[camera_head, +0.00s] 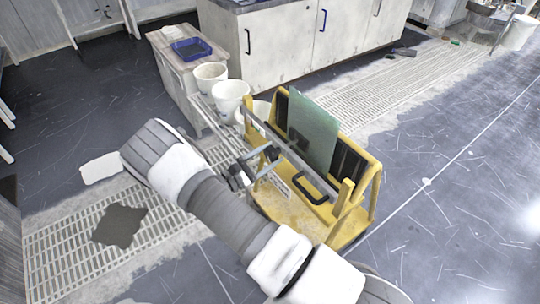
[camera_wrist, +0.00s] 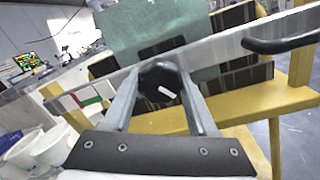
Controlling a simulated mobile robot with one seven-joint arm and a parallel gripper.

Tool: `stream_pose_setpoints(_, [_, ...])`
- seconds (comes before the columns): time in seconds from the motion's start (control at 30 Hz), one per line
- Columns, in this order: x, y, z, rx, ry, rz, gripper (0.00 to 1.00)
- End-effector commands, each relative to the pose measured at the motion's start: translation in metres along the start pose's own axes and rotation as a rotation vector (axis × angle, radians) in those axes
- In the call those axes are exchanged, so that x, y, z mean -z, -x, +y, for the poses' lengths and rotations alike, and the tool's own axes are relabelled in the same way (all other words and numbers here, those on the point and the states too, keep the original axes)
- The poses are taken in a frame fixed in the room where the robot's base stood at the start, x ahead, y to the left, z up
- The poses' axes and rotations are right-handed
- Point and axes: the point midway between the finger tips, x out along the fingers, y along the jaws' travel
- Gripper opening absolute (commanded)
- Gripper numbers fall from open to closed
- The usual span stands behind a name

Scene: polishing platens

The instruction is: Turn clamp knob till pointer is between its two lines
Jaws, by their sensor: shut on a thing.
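The clamp knob (camera_wrist: 160,82) is dark, with a short white pointer mark on its face, slanting slightly down to the right in the wrist view. It sits at a long grey bar (camera_wrist: 225,50) across the yellow cart (camera_head: 277,200). My gripper (camera_wrist: 155,78) is shut on the knob, one finger on each side. In the head view my gripper (camera_head: 250,168) is at the cart's left side, and the knob cannot be made out. A white label with red and green patches (camera_wrist: 80,100) is left of the knob. I cannot make out the two lines.
A greenish sheet (camera_head: 313,130) stands upright in the cart, behind the bar. A black handle (camera_head: 315,188) is to the right of my gripper. White buckets (camera_head: 229,97) stand behind the cart. The floor at right is open.

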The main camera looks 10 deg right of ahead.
Motion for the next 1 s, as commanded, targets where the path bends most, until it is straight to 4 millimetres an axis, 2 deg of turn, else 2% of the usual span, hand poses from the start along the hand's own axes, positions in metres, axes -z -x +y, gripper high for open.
stream_pose_setpoints(0.27, [0.001, 0.001, 0.004, -0.006, -0.004, 0.005, 0.03])
stream_pose_setpoints(0.3, [0.001, 0.001, 0.004, -0.007, -0.004, 0.004, 0.64])
stream_pose_setpoints(0.43, [0.0, 0.001, 0.003, -0.005, -0.003, 0.003, 0.87])
stream_pose_setpoints(0.77, [0.0, 0.002, 0.001, -0.003, -0.001, 0.001, 0.87])
stream_pose_setpoints(0.87, [0.0, 0.011, 0.002, -0.004, -0.001, 0.002, 0.87])
stream_pose_setpoints(1.0, [-0.001, 0.037, 0.002, -0.006, -0.001, 0.004, 0.87])
